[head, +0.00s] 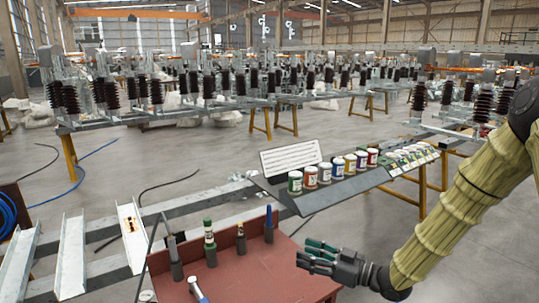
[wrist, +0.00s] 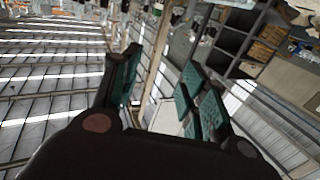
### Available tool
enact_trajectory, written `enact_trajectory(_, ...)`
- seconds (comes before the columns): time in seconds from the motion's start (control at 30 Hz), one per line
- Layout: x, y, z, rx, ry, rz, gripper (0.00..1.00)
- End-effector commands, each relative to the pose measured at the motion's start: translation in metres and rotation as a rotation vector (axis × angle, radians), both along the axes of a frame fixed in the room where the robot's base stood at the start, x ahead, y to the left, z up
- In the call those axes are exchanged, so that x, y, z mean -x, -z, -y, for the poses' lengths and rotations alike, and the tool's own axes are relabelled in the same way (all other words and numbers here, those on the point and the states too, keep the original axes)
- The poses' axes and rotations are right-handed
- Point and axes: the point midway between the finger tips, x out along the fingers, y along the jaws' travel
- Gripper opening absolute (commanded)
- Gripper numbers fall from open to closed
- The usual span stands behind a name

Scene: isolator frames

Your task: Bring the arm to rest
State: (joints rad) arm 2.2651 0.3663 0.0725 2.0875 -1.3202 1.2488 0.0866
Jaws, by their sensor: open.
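My gripper (head: 318,256) is open and empty in the head view, with teal pads on its dark fingers. It is over the right part of a red tool tray (head: 250,272), apart from the tools there. My arm comes in from the right edge in a yellowish sleeve. In the wrist view my gripper (wrist: 160,88) shows its fingers spread with nothing between them. Behind them are roof panels, beams and shelving, tilted in the picture.
The red tray holds several upright tools, such as a green-topped one (head: 209,240) and a blue-handled one (head: 269,228). Behind it a grey shelf (head: 325,198) carries several paint cans. Metal channels (head: 72,255) lie at left. Grey floor is open at centre left.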

Motion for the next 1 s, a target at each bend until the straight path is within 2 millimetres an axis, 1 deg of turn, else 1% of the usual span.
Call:
enact_trajectory(0.03, 0.002, 0.012, -0.002, 0.006, 0.011, -0.022, 0.44)
enact_trajectory(0.17, 0.004, 0.035, -0.003, 0.023, 0.045, -0.075, 0.44)
enact_trajectory(0.37, 0.013, 0.08, -0.002, 0.058, 0.113, -0.177, 0.44)
enact_trajectory(0.47, 0.02, 0.109, 0.001, 0.082, 0.155, -0.243, 0.44)
enact_trajectory(0.57, 0.032, 0.145, 0.003, 0.115, 0.205, -0.324, 0.44)
enact_trajectory(0.67, 0.052, 0.191, 0.009, 0.163, 0.27, -0.432, 0.44)
enact_trajectory(0.7, 0.062, 0.212, 0.013, 0.186, 0.3, -0.481, 0.44)
enact_trajectory(0.77, 0.079, 0.242, 0.018, 0.222, 0.345, -0.556, 0.44)
enact_trajectory(0.8, 0.092, 0.261, 0.022, 0.248, 0.373, -0.606, 0.44)
enact_trajectory(0.87, 0.112, 0.289, 0.028, 0.287, 0.414, -0.681, 0.44)
enact_trajectory(0.9, 0.126, 0.306, 0.032, 0.313, 0.442, -0.728, 0.44)
enact_trajectory(0.97, 0.15, 0.331, 0.039, 0.354, 0.482, -0.801, 0.44)
enact_trajectory(1.0, 0.166, 0.347, 0.044, 0.383, 0.508, -0.85, 0.44)
